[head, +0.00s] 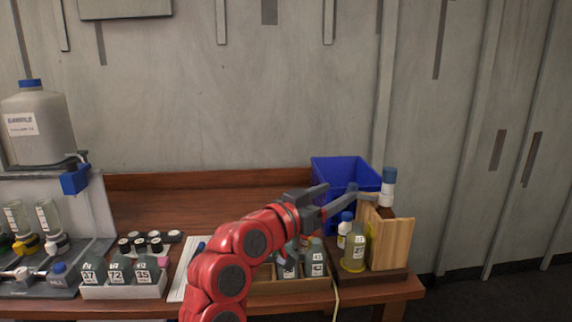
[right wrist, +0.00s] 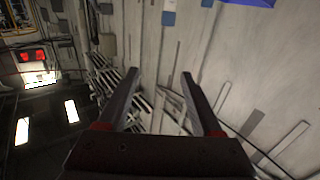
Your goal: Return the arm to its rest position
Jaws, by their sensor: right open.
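My right arm (head: 228,270) is red and reaches up from the bottom of the head view over the bench. My right gripper (head: 352,191) is open, above the bench in front of the blue bin (head: 335,170). One finger points toward a white bottle with a blue cap (head: 388,188) on the wooden holder (head: 390,243); I cannot tell whether they touch. In the right wrist view the gripper (right wrist: 161,73) has its fingers apart with nothing between them. My left gripper is not in view.
The wooden bench (head: 140,200) holds a tray of labelled bottles (head: 120,290) at left and a rack with bottles (head: 290,286) partly behind my arm. A yellowish bottle (head: 354,252) stands by the holder. A large jug (head: 38,125) is at far left. The space above the bench's left half is open.

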